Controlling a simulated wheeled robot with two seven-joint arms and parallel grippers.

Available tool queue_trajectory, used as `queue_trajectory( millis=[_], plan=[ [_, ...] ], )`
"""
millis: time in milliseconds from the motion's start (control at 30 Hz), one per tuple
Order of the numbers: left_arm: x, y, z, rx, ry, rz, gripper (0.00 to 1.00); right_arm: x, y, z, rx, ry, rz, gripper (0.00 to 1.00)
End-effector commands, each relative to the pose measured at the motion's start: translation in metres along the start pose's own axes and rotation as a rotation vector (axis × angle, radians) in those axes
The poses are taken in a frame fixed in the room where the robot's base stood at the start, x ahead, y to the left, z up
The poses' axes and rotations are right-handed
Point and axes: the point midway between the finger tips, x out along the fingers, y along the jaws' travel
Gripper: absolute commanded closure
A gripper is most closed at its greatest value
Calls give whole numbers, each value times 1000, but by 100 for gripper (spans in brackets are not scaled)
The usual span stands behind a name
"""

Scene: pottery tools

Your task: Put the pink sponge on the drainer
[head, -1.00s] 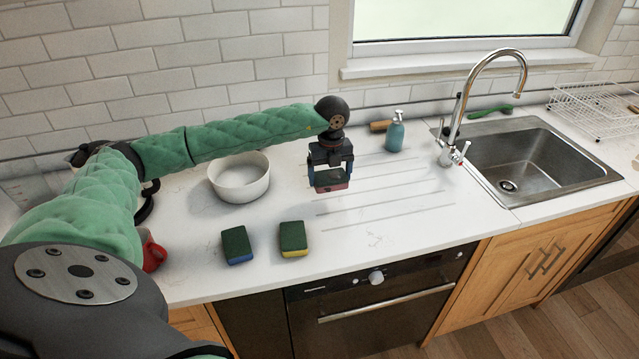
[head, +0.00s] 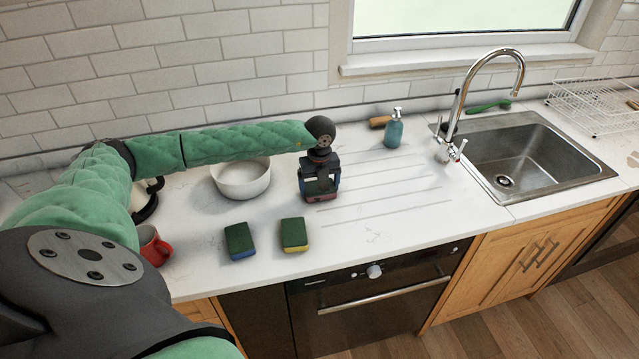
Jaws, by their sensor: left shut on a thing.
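My left gripper (head: 320,190) is shut on the pink sponge (head: 323,199). The sponge is mostly hidden under the gripper, with a thin pinkish-red strip showing. They are low over the white counter, at the left ends of the drainer grooves (head: 385,184), which run left of the sink. I cannot tell whether the sponge touches the surface. My right gripper is not in view.
Two green-topped sponges, one blue-based (head: 240,241) and one yellow-based (head: 294,235), lie in front. A white bowl (head: 241,180) is left of the gripper, and a red mug (head: 153,246) is further left. A soap bottle (head: 394,132), sink (head: 530,165) and wire rack (head: 592,108) are to the right.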

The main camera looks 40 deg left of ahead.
Motion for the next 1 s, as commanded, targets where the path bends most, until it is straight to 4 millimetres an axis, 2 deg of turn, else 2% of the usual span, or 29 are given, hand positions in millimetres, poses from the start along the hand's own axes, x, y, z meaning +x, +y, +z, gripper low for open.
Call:
queue_trajectory(
  millis=[367, 400, 433, 767, 867, 967, 1000],
  plan=[
    [3, 0, 0, 0, 0, 0, 22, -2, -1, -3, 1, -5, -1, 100],
    [2, 0, 0, 0, 0, 0, 6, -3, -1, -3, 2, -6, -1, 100],
    [2, 0, 0, 0, 0, 0, 0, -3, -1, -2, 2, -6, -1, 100],
    [0, 0, 0, 0, 0, -1, 0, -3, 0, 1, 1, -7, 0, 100],
    [-2, 0, 0, 0, 0, -1, 0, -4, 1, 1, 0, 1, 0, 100],
    [-7, -1, 0, 1, -1, -3, 0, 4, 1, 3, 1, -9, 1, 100],
    [-10, -1, 0, 1, -1, -2, 0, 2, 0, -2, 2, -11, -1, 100]
  ],
)
